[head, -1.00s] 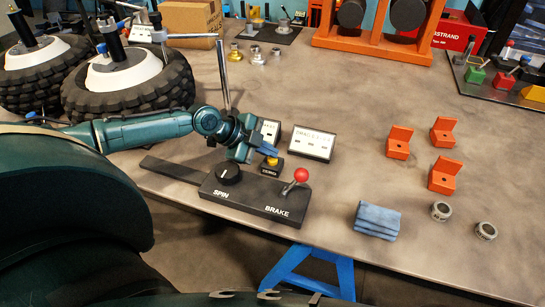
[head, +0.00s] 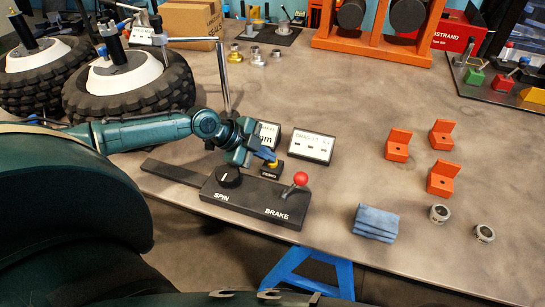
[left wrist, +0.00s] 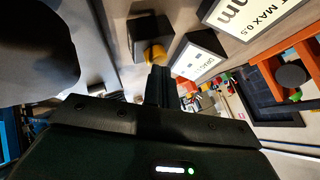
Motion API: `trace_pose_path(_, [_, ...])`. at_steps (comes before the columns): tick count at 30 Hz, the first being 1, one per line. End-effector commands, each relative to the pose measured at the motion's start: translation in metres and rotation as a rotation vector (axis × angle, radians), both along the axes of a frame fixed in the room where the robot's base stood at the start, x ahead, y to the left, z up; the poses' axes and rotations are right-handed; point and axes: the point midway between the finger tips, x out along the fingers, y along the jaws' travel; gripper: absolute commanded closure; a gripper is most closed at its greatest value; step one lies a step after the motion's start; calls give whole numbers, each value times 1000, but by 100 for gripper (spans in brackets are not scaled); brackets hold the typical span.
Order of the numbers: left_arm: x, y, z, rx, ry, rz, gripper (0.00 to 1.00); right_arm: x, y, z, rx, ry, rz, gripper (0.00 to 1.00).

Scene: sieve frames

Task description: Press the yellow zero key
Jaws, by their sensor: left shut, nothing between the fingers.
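The yellow zero key (head: 272,164) sits on a small black block marked ZERO (head: 270,174), behind the SPIN and BRAKE box. My left gripper (head: 267,154) is shut and empty, its blue fingertips right at the key and partly covering it. In the left wrist view the yellow key (left wrist: 155,54) shows just beyond the dark closed fingers (left wrist: 161,72). I cannot tell whether the tips touch the key. My right gripper is not in view.
Two display boxes stand behind the key: one partly hidden reading "gm" (head: 267,136), the other marked DRAG (head: 311,147). The black box (head: 255,198) with a knob and red-topped lever (head: 301,180) is in front. A folded blue cloth (head: 376,222) and orange blocks (head: 398,145) lie right.

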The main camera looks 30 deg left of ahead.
Motion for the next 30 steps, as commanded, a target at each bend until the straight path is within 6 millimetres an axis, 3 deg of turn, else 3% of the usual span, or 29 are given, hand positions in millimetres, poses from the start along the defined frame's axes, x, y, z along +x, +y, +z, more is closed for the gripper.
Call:
trace_pose_path(11, [3,0,8,-2,-11,3,100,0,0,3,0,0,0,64])
trace_pose_path(24, [3,0,52,-2,-13,3,100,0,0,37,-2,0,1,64])
trace_pose_path(30, [3,0,57,-2,-13,3,100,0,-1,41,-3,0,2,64])
